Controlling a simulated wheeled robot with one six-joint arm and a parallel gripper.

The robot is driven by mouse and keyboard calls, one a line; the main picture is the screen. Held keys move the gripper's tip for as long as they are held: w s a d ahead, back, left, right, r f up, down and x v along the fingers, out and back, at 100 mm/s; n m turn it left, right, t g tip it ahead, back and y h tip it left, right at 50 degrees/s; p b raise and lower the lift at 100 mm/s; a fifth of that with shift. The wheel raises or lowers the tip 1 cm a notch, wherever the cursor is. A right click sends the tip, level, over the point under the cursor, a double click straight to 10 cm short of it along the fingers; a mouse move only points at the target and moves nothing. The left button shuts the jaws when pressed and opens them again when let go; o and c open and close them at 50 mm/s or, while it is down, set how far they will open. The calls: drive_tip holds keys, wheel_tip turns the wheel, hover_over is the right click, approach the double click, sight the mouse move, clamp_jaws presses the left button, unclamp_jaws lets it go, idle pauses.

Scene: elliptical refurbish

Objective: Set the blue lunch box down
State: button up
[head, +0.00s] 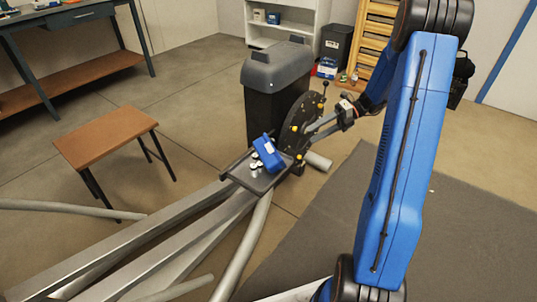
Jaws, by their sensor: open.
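The blue lunch box (267,153) is a small blue box with a pale patch. It sits tilted on the dark tray-like plate (248,181) of the elliptical, beside several small pale round pieces (256,166). My gripper (309,133) is to the right of the blue box and a little above it, in front of the black round disc. Its fingers are open and apart from the box, with nothing seen between them. The underside of the box is hidden, so I cannot tell exactly how it rests.
The elliptical's black disc (297,125) with yellow knobs stands right behind the plate. Long grey rails (150,245) run to the lower left. A brown stool (105,137) is at left.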

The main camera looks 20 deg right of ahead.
sight(277, 153)
drive_tip(key=x, duration=1.7)
drive_tip(key=shift+w+a, duration=0.1)
drive_tip(key=shift+a, duration=0.05)
drive_tip(key=c, duration=1.2)
